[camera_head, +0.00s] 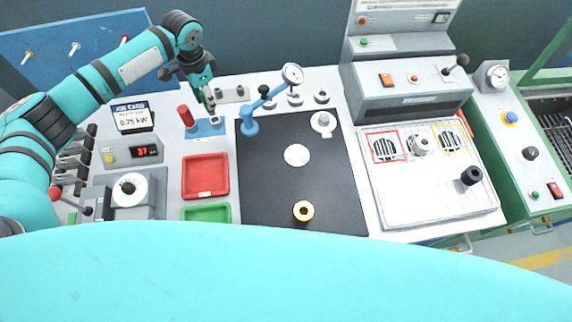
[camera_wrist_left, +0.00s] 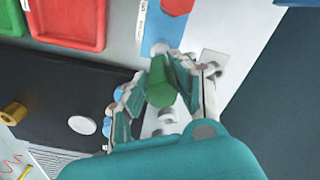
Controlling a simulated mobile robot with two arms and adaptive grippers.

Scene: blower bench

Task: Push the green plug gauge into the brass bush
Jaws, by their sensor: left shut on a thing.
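My left gripper (camera_head: 207,100) is at the back of the bench, above the right end of the blue gauge stand (camera_head: 204,129). It is shut on the green plug gauge (camera_wrist_left: 160,84), which shows between the fingers in the left wrist view. In the head view the fingers hide most of the gauge. The brass bush (camera_head: 303,211) stands on the front part of the black mat (camera_head: 265,180), well apart from the gripper. The bush also shows at the left edge of the left wrist view (camera_wrist_left: 12,113). My right gripper is not in view.
A red gauge (camera_head: 186,116) stands on the left of the blue stand. A blue dial-indicator stand (camera_head: 250,126) and a white disc (camera_head: 297,155) are on the mat. A red tray (camera_head: 206,176) and green tray (camera_head: 207,213) lie left of it. The mat around the bush is clear.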

